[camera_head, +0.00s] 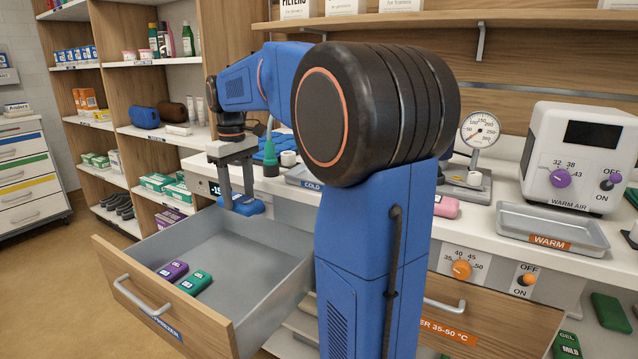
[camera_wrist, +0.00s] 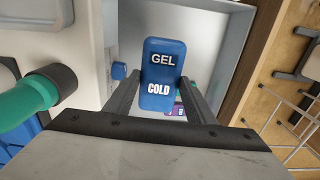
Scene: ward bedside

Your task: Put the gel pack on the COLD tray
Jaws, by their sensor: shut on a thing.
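A blue gel pack, labelled GEL and COLD in the wrist view (camera_wrist: 162,62), is held between the two fingers of my gripper (camera_wrist: 160,98). In the head view the gel pack (camera_head: 246,209) hangs low in my gripper (camera_head: 238,193), over the back part of the open freezer drawer (camera_head: 190,240). My gripper is shut on the pack. The COLD tray (camera_head: 302,178) is a grey tray on the counter, to the right of my gripper. My arm hides most of the tray, so its contents cannot be seen fully.
A purple pack (camera_head: 172,270) and a green pack (camera_head: 195,282) lie in the drawer. The WARM tray (camera_head: 550,221) sits on the right, before the warm air unit (camera_head: 574,150). Shelves (camera_head: 150,97) stand at left.

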